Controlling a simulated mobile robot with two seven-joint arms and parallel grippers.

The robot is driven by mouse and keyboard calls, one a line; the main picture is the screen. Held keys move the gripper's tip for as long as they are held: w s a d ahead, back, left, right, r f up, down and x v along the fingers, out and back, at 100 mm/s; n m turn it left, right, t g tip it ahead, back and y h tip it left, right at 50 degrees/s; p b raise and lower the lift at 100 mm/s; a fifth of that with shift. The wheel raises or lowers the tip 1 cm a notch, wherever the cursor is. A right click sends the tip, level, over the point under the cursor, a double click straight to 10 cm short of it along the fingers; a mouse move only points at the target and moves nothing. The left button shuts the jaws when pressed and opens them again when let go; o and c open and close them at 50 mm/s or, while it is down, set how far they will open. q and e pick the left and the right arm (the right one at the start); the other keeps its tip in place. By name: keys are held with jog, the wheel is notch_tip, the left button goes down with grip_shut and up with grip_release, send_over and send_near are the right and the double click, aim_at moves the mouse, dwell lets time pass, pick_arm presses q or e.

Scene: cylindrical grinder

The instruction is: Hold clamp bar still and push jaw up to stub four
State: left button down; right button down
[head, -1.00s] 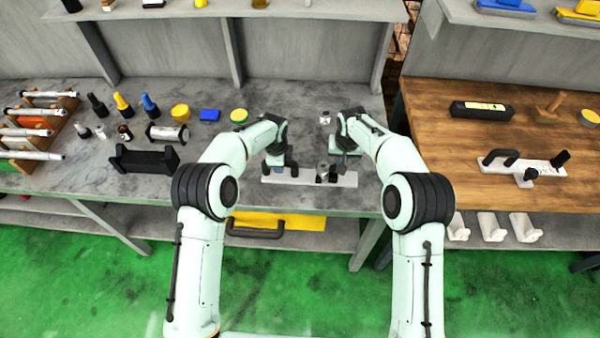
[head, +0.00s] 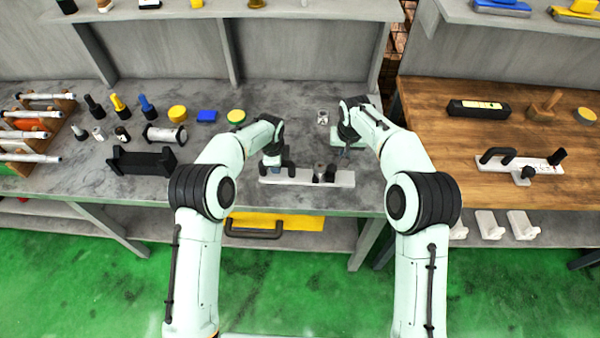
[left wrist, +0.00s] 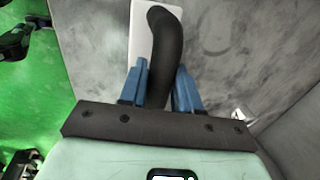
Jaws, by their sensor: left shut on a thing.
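The clamp bar (head: 345,179) is a long white bar lying on the grey bench, with a black handle at its left end. My left gripper (head: 273,162) is shut on that handle; in the left wrist view the blue fingers (left wrist: 160,88) stand on both sides of the curved black handle (left wrist: 166,45). The jaw (head: 319,172), a dark and grey upright piece, sits right of the bar's middle. My right gripper (head: 344,148) is above and behind the bar's right part, apart from the jaw. Its fingers are too small to read. The stub marks cannot be made out.
A small grey block (head: 322,117) stands behind the bar. A black cradle (head: 142,161), a roller (head: 165,134) and coloured pots are at the left. A similar white bar with handle (head: 520,165) lies on the wooden bench at the right. Bench around the bar is mostly clear.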

pick_arm(q)
jog(key=shift+a, duration=0.1)
jog(key=c, duration=0.7)
grip_release()
jog(key=r, duration=0.4)
jog(key=s+r, duration=0.1)
jog(key=r, duration=0.3)
jog(key=s+r, duration=0.1)
jog(key=r, duration=0.3)
jog(key=shift+s, duration=0.15)
jog(key=shift+f, duration=0.15)
